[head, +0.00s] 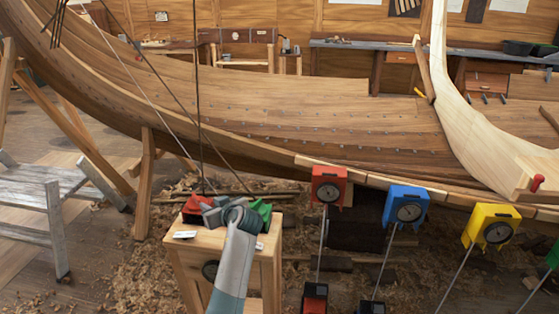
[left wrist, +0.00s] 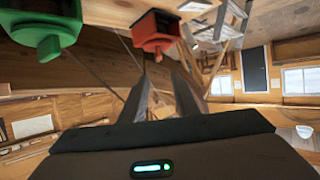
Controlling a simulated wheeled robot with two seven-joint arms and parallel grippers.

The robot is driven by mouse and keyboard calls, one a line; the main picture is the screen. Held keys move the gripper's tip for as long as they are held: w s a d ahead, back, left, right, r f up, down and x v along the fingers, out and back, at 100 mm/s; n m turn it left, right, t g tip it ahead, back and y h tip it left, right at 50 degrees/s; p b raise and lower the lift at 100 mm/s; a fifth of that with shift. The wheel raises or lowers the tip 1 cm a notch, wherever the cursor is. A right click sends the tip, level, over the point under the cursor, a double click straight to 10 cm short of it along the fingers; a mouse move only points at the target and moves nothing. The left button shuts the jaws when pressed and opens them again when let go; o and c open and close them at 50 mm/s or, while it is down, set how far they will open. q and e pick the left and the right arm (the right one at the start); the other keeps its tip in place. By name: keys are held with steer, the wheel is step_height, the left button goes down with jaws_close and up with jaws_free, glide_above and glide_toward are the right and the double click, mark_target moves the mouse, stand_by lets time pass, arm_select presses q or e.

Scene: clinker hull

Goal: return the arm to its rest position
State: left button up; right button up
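My left arm comes up from the bottom of the head view. Its gripper (head: 207,208) is above a wooden stand (head: 262,244), between a red block-like piece (head: 192,207) and a green one (head: 262,211). In the left wrist view the two fingers (left wrist: 163,77) are spread, with nothing visible between them. The green piece (left wrist: 42,24) and the red piece (left wrist: 155,32) show at the top of that view, beyond the gripper. I cannot tell from the head view whether the gripper touches either piece. My right gripper is not in view.
The planked hull (head: 290,115) spans the space behind the stand. Red (head: 328,186), blue (head: 405,207) and yellow (head: 491,227) dial devices with rods line its lower edge at right. A grey sawhorse-like bench (head: 55,225) stands at left. Shavings cover the floor.

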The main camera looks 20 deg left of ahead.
arm_select(q)
steer(key=s+d+f+m+h, duration=0.3)
steer(key=s+d+f, duration=0.2)
steer(key=s+f, duration=0.4)
steer(key=s+d+f+m+h, duration=0.25)
steer(key=s+d+f, duration=0.3)
steer(key=s, duration=0.45)
steer(key=s+d+f+m+g+h, duration=0.1)
steer(key=s+d+m+h, duration=0.15)
steer(key=s+d, duration=0.45)
steer(key=s+d+f+m+g+h, duration=0.1)
steer(key=s+d+m+g+h, duration=0.15)
steer(key=s, duration=0.85)
steer(key=s+d+f+m+h, duration=0.1)
steer(key=s+d+f+m, duration=0.15)
steer(key=s+d, duration=0.45)
steer(key=s+a+f+g, duration=0.1)
steer(key=s+f+g, duration=0.15)
steer(key=f, duration=2.45)
steer(key=s+a+f, duration=0.1)
steer(key=s+f, duration=0.8)
steer(key=s+a+f, duration=0.2)
steer(key=s+f, duration=0.7)
steer(key=shift+s+a+f+m, duration=0.25)
steer(key=shift+s+a+m, duration=0.05)
steer(key=shift+m, duration=0.1)
